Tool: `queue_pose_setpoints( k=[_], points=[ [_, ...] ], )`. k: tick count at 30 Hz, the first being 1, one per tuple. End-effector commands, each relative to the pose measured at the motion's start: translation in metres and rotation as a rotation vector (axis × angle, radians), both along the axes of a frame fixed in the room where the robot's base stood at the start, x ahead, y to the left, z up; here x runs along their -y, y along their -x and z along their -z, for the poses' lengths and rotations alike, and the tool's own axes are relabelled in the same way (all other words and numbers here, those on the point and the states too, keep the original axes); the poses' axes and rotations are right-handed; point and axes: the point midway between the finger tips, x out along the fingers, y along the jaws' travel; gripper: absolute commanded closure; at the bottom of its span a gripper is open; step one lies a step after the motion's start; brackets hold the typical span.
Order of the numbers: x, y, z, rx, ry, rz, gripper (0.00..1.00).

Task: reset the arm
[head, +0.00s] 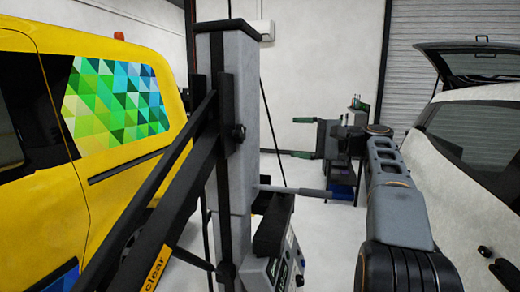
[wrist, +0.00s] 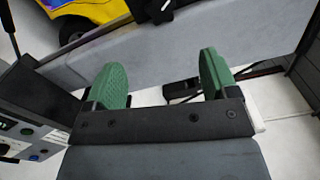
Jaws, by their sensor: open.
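My arm rises at the right of the head view and bends at an elbow. My gripper (head: 300,137) is toward the middle of the head view, with its two green fingers pointing left. The fingers are spread apart with nothing between them. The wrist view also shows my gripper (wrist: 162,78) open and empty, its green pads well apart. No object is held.
A yellow van (head: 30,180) with a green and blue triangle-pattern wrap (head: 115,100) stands at the left. A white car (head: 470,170) with its tailgate raised stands at the right. A dark tool cart (head: 345,160) is behind my gripper. Pale floor shows between the vehicles.

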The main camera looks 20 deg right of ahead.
Motion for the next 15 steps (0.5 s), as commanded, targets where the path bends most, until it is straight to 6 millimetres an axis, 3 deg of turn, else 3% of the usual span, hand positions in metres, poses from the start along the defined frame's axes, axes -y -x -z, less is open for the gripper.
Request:
queue_pose_setpoints(
  k=[4, 7, 11, 15],
  points=[
    [0.002, -0.003, 0.0, 0.02, 0.016, 0.022, 0.2],
    [0.013, -0.016, 0.025, -0.02, 0.083, 0.095, 0.2],
    [0.029, -0.027, 0.098, -0.171, 0.233, 0.208, 0.2],
    [0.005, 0.001, 0.193, -0.356, 0.589, 0.226, 0.2]
  ],
)
